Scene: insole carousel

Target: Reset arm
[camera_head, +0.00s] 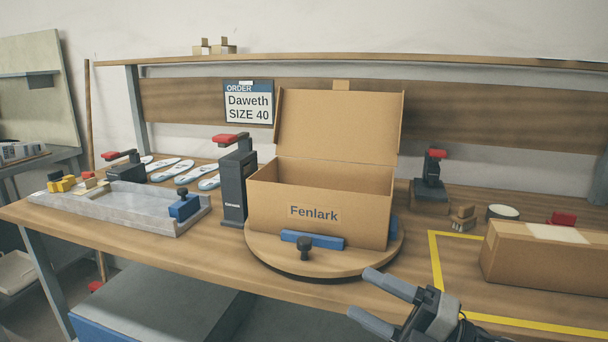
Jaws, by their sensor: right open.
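My right gripper (372,298) is at the bottom, right of centre, in front of the bench edge. Its two grey fingers are apart with nothing between them. It is apart from the round wooden turntable (290,263) behind it. My left gripper is not in the picture. An open cardboard box (270,205) marked "Fenlark" stands on the turntable with its lid raised at the back. What is inside the box is hidden by its front wall. Several insoles (172,172) lie on the bench at the left.
A grey tray (135,212) with a blue clamp (184,207) lies left. A black post (235,185) with a red top stands beside the box. A closed carton (540,255) sits inside yellow tape (437,268) at right. An order card (248,103) reads "Daweth SIZE 40".

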